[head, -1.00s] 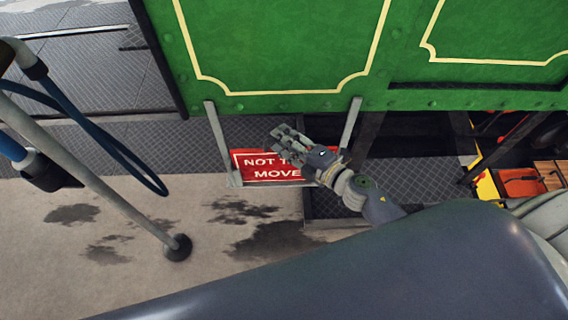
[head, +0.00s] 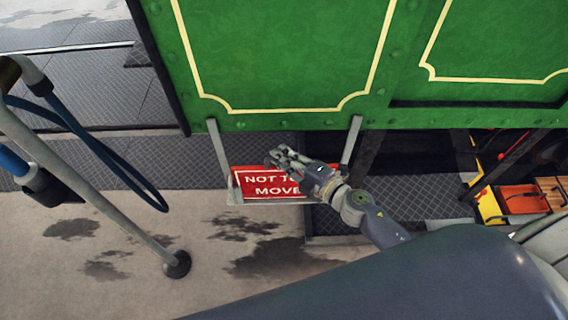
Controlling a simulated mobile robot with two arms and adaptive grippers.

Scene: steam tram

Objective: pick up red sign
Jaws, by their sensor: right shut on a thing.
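The red sign (head: 265,188) with white lettering, "NOT TO" and "MOVE" readable, lies on a grey bracket step (head: 214,150) hung below the green tram panel. My right gripper (head: 280,158) is over the sign's upper right part, its fingers closed together at the sign. The gripper and wrist hide the right part of the sign and some of its lettering. The exact contact between fingers and sign is hidden. My left gripper is not in view.
The green panel (head: 280,60) with cream lining stands right above. A grey pole (head: 95,175) with a blue hose (head: 120,170) stands at the left. An orange-red bin (head: 522,200) is at the right. Pale wet-stained floor (head: 150,280) is open in front.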

